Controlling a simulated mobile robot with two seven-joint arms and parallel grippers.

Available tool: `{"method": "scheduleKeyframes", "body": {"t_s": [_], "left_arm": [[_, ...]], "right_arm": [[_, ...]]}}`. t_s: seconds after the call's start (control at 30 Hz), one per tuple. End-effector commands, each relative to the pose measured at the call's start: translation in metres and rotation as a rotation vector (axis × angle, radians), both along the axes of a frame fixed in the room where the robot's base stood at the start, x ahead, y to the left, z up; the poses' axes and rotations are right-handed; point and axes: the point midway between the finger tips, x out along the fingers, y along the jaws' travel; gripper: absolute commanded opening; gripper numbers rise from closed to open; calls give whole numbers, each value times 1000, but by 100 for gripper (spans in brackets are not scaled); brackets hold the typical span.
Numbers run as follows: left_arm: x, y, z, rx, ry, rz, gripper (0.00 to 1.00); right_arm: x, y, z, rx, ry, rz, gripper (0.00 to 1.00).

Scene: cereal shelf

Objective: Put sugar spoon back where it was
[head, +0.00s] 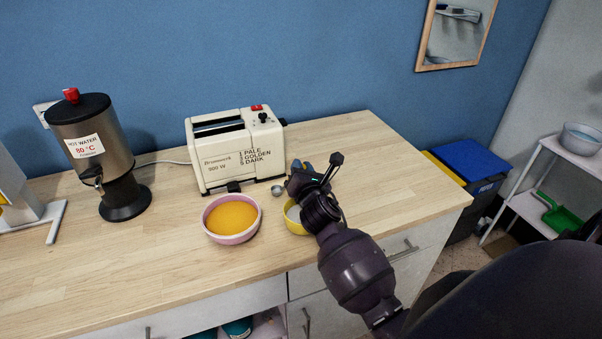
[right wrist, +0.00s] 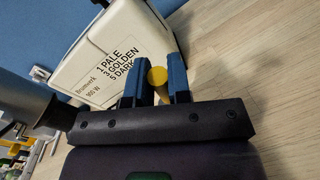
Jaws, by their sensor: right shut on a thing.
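The sugar spoon shows in the head view as a small grey metal bowl (head: 278,190) just left of my right gripper (head: 299,170). The gripper is above the counter, in front of the toaster's right side. In the right wrist view a yellow round piece (right wrist: 157,77), seemingly the spoon's handle, is between the blue fingers, which are shut on it. The spoon's bowl is hidden there. A yellow bowl (head: 291,225) with pale contents stands below the gripper, partly hidden by it. Whether the spoon touches anything cannot be told. My left gripper is not in view.
A cream toaster (head: 225,155) stands behind, and a pink bowl with orange contents (head: 231,219) stands left of the yellow bowl. A hot water urn (head: 95,150) is further left. The wooden counter (head: 390,175) is clear to the right, ending at its right edge.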

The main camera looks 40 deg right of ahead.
Motion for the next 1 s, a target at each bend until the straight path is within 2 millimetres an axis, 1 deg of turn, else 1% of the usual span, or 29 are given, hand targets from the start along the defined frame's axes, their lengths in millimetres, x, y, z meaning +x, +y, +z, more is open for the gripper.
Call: {"method": "scheduleKeyframes", "body": {"t_s": [0.07,0.33,0.47,0.5,0.67,0.9,1.0], "left_arm": [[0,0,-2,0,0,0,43],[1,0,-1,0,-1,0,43],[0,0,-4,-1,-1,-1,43],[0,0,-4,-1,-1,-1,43],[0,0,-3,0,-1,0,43],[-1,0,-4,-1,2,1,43],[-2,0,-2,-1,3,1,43]], "right_arm": [[0,0,-6,0,1,0,0],[0,0,-6,-1,-1,0,0],[0,0,-9,-1,0,1,0],[0,0,-10,-1,0,1,20],[0,0,-9,-1,-1,0,44],[0,0,-8,0,-1,0,44],[0,0,-5,0,-1,0,44]]}}
